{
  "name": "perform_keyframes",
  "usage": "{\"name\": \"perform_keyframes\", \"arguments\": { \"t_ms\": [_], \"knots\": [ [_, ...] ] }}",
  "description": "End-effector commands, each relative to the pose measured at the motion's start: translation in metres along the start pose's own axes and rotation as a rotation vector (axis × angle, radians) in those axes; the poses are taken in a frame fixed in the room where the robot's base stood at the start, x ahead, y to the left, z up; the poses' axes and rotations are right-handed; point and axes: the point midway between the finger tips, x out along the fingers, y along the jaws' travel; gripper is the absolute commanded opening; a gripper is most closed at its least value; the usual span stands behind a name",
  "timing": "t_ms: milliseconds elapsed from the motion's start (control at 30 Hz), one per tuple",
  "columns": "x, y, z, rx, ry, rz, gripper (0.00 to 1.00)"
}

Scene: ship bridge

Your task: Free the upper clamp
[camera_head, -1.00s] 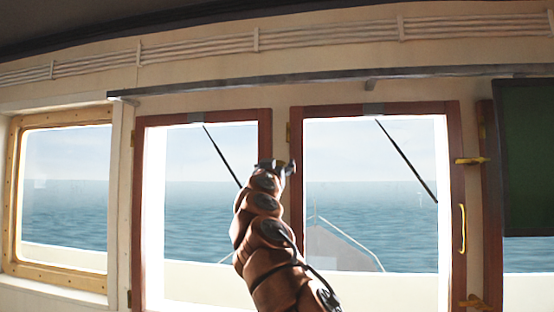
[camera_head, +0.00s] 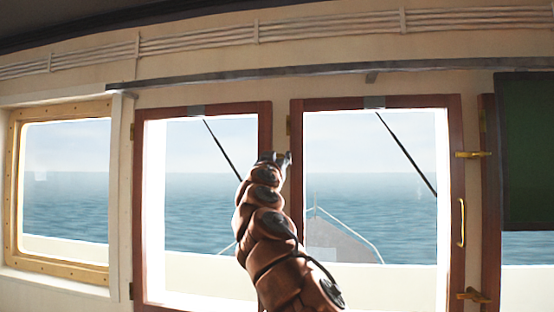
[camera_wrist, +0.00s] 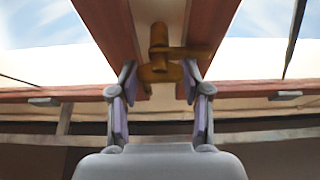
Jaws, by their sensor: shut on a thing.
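A brass clamp (camera_wrist: 160,52) sits on the post between the two red-brown window frames in the wrist view, with a crossbar and a short upright stub. My gripper (camera_wrist: 158,76) has one finger on each side of its crossbar and is shut on it. In the head view my gripper (camera_head: 275,158) is at the right edge of the left window frame (camera_head: 264,130), and the clamp there is hidden behind it. Another brass upper clamp (camera_head: 474,155) and a lower clamp (camera_head: 473,296) stick out at the right edge of the right window frame (camera_head: 455,180).
A brass handle (camera_head: 461,222) is on the right window's frame. A dark green panel (camera_head: 530,150) hangs at the far right. A grey rail (camera_head: 300,70) runs above the windows. A brass-framed window (camera_head: 62,190) is at the left.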

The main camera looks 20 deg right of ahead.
Motion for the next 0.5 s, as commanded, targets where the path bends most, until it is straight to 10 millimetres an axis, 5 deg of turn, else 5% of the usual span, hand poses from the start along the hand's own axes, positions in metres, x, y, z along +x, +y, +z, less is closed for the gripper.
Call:
{"name": "perform_keyframes", "arguments": {
  "t_ms": [133, 500],
  "knots": [
    [0.0000, 0.0000, -0.0001, 0.000, 0.000, 0.000, 0.13],
    [-0.0008, 0.0001, 0.0017, -0.038, 0.000, -0.018, 0.12]
  ]
}}
